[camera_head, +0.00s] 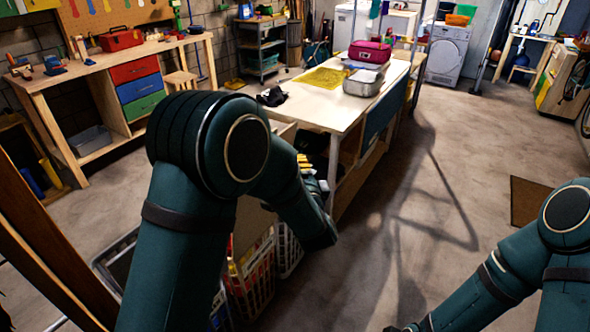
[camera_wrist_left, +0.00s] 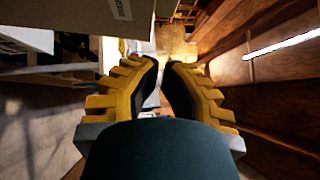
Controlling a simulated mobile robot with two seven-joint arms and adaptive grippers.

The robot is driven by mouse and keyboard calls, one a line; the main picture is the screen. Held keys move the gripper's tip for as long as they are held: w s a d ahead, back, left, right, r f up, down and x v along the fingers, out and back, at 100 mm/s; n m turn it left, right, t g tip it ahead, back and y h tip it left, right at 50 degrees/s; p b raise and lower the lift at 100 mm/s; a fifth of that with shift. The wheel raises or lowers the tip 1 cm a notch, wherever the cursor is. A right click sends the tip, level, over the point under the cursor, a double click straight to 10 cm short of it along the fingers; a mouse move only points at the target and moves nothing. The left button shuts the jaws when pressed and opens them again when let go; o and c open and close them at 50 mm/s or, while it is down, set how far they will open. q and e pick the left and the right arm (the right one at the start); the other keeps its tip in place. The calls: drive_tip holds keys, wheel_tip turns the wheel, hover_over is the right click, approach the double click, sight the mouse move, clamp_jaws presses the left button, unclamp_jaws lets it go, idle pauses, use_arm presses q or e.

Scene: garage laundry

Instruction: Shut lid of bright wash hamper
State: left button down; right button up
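White slatted laundry baskets (camera_head: 252,283) stand on the floor in front of the table end, largely hidden behind my left arm. A tan upright panel (camera_head: 252,222) shows above them; I cannot tell whether it is a hamper lid. No label marks which one is the bright wash hamper. My left gripper (camera_head: 304,165) is low by the near table end, its yellow fingers partly hidden by my arm. In the left wrist view its fingers (camera_wrist_left: 161,65) stand slightly apart with nothing seen held between them.
The long table (camera_head: 312,104) holds a pink case (camera_head: 370,51), a grey container (camera_head: 363,83) and a yellow mesh (camera_head: 323,79). A workbench (camera_head: 75,72) with coloured drawers stands at left. The floor right of the table is clear, with a brown mat (camera_head: 529,201).

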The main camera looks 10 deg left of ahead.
use_arm(q)
drive_tip(key=w+a+r, duration=0.1)
drive_tip(key=w+a, duration=0.5)
drive_tip(key=shift+w+a+r+b, duration=0.15)
drive_tip(key=shift+w+r+b, duration=0.05)
drive_tip(key=shift+w+b, duration=0.25)
use_arm(e)
drive_tip(key=shift+w+f, duration=0.15)
drive_tip(key=shift+f, duration=0.4)
